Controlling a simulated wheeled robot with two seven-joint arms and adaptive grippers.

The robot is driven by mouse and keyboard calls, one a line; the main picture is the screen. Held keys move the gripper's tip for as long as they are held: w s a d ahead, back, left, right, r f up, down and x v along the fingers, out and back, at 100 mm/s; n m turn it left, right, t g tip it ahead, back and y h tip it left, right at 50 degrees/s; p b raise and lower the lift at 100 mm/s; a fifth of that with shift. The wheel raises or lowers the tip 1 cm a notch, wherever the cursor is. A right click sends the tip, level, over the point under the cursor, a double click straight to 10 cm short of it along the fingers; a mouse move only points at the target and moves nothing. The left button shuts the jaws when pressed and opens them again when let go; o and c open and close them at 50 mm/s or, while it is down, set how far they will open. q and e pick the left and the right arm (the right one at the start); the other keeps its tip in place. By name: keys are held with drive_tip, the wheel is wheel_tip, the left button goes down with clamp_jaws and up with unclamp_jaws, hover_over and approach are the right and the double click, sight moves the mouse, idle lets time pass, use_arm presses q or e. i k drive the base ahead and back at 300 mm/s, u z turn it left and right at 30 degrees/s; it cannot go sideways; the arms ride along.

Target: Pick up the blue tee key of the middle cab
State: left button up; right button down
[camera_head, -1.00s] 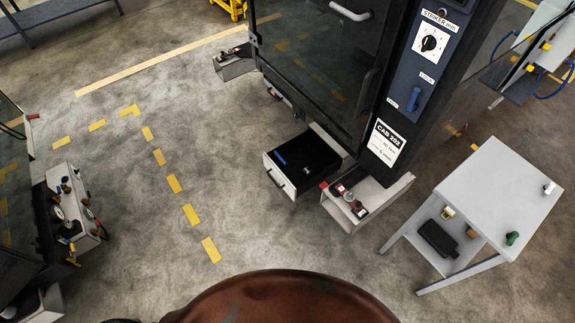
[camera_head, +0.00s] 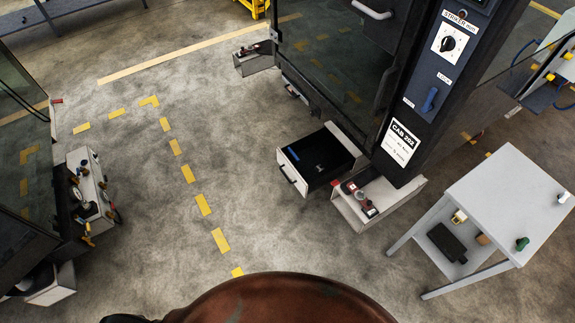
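The middle cab (camera_head: 345,60) is a tall dark cabinet with a glass door and a label that reads CAB 202. A drawer (camera_head: 291,172) with a black inside stands open at its foot. A blue bar-shaped thing (camera_head: 304,153) lies in the drawer near its left side, with a small light thing (camera_head: 320,168) beside it. I cannot tell whether either is a tee key. A blue handle (camera_head: 430,99) is on the cab's control panel. Neither of my grippers is in view.
A box (camera_head: 347,212) with red and black parts sits beside the drawer. A grey trolley (camera_head: 505,200) with small items stands at the right. Another cabinet with a valve box (camera_head: 97,200) is at the left. The floor (camera_head: 150,250) between is clear, with yellow dashes.

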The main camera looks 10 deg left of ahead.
sight(293, 163)
drive_tip(key=z, duration=0.8)
drive_tip(key=i, duration=0.9)
drive_tip(key=u, duration=0.35)
